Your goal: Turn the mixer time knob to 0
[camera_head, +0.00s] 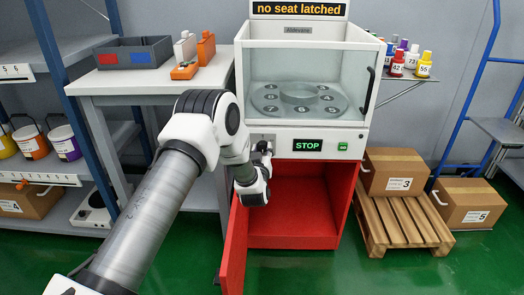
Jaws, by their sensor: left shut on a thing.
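The mixer (300,90) is a white machine with a glass-fronted chamber, standing on a red cabinet. Its front panel (320,132) has a display (307,145) reading "STOP" and a green button (342,146). My left gripper (263,147) is at the left end of this panel, its fingers shut on the time knob, which the gripper hides. The knob's setting cannot be read. A sign (299,9) on top reads "no seat latched". My right gripper is not in view.
The red cabinet door (235,250) stands open below my left wrist. A numbered carousel (299,99) sits inside the chamber. A white table (150,84) with a grey bin (133,54) is at left. A pallet (402,222) with box 3 (395,172) stands at right.

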